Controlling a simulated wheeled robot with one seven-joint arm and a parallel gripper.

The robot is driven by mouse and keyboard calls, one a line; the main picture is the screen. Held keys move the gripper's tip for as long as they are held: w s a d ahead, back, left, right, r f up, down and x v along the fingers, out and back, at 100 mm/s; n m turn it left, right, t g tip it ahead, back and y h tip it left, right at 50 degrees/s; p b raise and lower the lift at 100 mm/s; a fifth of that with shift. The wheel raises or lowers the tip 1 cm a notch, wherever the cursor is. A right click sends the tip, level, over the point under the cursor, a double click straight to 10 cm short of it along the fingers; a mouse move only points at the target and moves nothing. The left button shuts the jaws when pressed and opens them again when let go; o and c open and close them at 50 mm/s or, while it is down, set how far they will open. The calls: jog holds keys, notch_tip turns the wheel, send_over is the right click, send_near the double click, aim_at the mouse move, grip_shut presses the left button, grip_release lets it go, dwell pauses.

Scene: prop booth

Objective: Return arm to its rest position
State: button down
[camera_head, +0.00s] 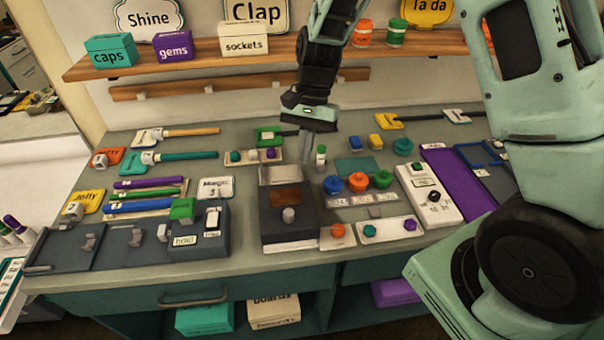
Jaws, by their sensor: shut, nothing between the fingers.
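My gripper (305,146) points down from my arm over the middle of the grey counter (255,268). Its fingers are shut with nothing between them. They are just behind a dark box (289,233) with an open lid and a round grey knob. I cannot tell how high above the counter the fingertips are. The rest of my arm rises past the shelf and comes down at the right, where it hides part of the counter.
A wooden shelf (200,58) behind holds labelled boxes and jars close to my arm. A purple strip (455,185) lies at right.

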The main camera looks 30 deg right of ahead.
jog(key=s+a+r+n+t+h+b, duration=0.1)
jog(key=s+a+r+n, duration=0.2)
jog(key=s+a+n, duration=0.25)
jog(key=s+a+r+n+b, duration=0.2)
jog(key=s+a+r+n, duration=0.15)
jog(key=s, duration=0.35)
jog(key=s+a+n+t+h, duration=0.1)
jog(key=s+n+t, duration=0.1)
jog(key=s+n, duration=0.5)
jog(key=s+f, duration=0.1)
jog(key=s, duration=0.2)
jog(key=shift+s+a+n+b, duration=0.2)
jog(key=shift+s+n+b, duration=0.15)
jog(key=shift+n+b, duration=0.05)
